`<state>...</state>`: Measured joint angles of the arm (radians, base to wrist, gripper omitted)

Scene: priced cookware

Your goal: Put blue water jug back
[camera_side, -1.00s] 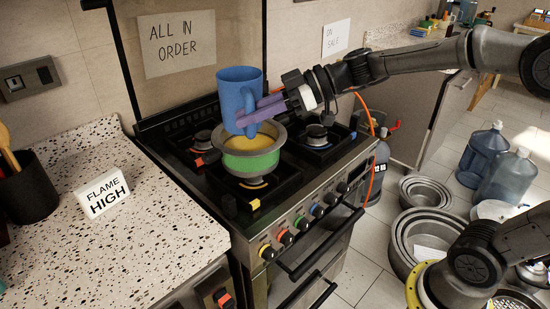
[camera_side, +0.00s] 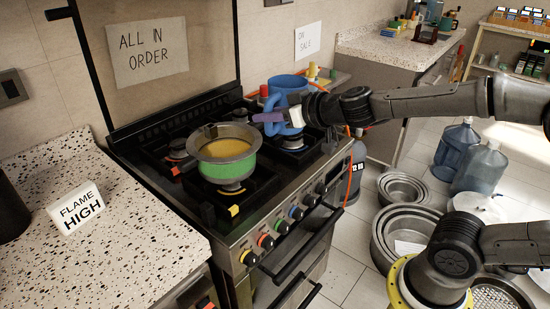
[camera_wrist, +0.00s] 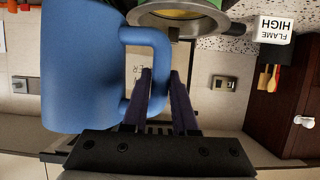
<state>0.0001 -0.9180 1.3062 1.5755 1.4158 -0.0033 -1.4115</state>
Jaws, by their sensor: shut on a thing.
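The blue water jug (camera_side: 288,84) is upright over the right rear part of the stove. I cannot tell whether its base touches anything. My gripper (camera_side: 266,117) is shut on the jug's handle, with the purple fingers on it. In the wrist view the jug (camera_wrist: 80,70) fills the left side, and its handle passes between the dark fingers (camera_wrist: 162,78).
A green pot (camera_side: 228,170) with yellow contents sits on a front burner of the stove (camera_side: 190,205), left of the jug. A red-topped item and a yellow item stand behind the jug. A "FLAME HIGH" sign (camera_side: 77,208) is on the left counter (camera_side: 130,240).

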